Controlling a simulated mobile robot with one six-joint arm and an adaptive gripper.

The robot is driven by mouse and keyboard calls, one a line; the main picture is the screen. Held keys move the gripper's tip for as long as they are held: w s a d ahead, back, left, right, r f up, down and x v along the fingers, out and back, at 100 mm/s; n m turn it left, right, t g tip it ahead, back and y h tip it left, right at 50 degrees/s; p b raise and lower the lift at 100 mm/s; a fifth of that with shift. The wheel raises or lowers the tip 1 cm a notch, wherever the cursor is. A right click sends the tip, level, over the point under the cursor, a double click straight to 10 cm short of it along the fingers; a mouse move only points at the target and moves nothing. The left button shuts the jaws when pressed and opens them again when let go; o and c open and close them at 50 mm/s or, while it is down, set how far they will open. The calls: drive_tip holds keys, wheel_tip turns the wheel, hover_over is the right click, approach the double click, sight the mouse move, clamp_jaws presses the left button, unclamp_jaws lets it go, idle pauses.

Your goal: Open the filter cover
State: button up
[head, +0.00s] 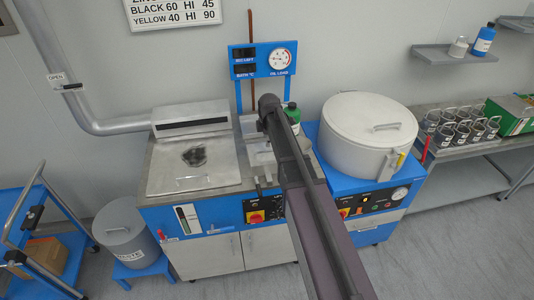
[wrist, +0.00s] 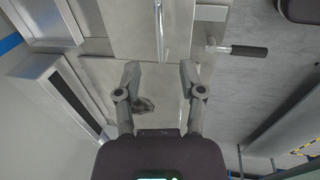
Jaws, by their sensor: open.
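My gripper (wrist: 159,70) is open and empty in the wrist view, its two fingers apart over a pale metal surface. A thin metal bar handle (wrist: 160,30) runs up the picture just ahead of the gap between the fingertips, and the fingers are not closed on it. It lies on a pale panel (wrist: 130,25) that looks like the filter cover; no label confirms this. In the head view, a pale cover (head: 259,153) beside the steel fryer top is partly hidden by my arm. My gripper is hidden there. I cannot tell whether fingers and handle touch.
A lever with a black grip (wrist: 248,50) sticks out right of the fingers. A large round lid (head: 370,122) covers the drum at right. A green-labelled bottle (head: 292,112) stands behind my arm. A gauge panel (head: 263,61) rises behind; a grey bin (head: 125,232) stands at left.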

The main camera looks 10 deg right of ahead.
sight(266, 152)
drive_tip(key=shift+w+f+b, duration=0.2)
drive_tip(key=shift+f+b, duration=0.8)
drive_tip(key=shift+f, duration=0.1)
drive_tip(key=shift+w+f+b, duration=0.25)
drive_tip(key=shift+f+b, duration=0.75)
drive_tip(key=shift+f, duration=0.1)
drive_tip(key=shift+w+f+b, duration=0.2)
drive_tip(key=shift+f+b, duration=0.8)
drive_tip(key=shift+f, duration=0.1)
clamp_jaws()
drive_tip(key=shift+d, duration=0.15)
